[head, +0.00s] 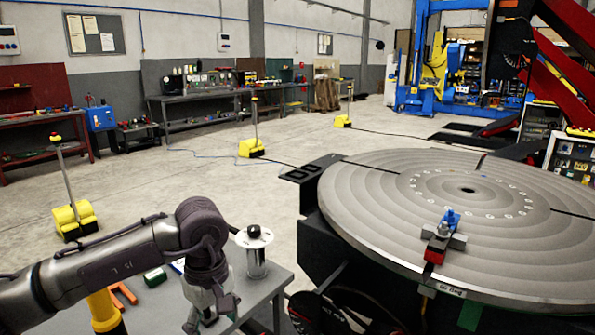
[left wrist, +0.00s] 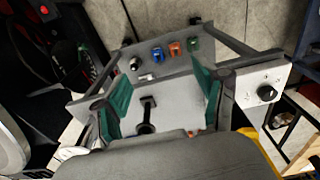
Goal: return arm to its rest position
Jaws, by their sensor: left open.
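My left arm comes in from the left in the head view, bent over a small grey side table (head: 270,287). My left gripper (head: 208,312) points down at its end, partly cut off by the bottom edge. In the left wrist view the gripper (left wrist: 162,95) has its two green-padded fingers spread wide apart, with nothing held between them. The grey tabletop (left wrist: 185,80) shows beyond and between the fingers. A dark T-shaped item (left wrist: 147,115) shows between them; whether it touches either finger is unclear. My right gripper is in neither view.
A large round turntable (head: 390,190) carries a red and blue clamp (head: 438,240). Small blue, red and green items (left wrist: 175,49) lie on the tabletop. Open floor lies behind.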

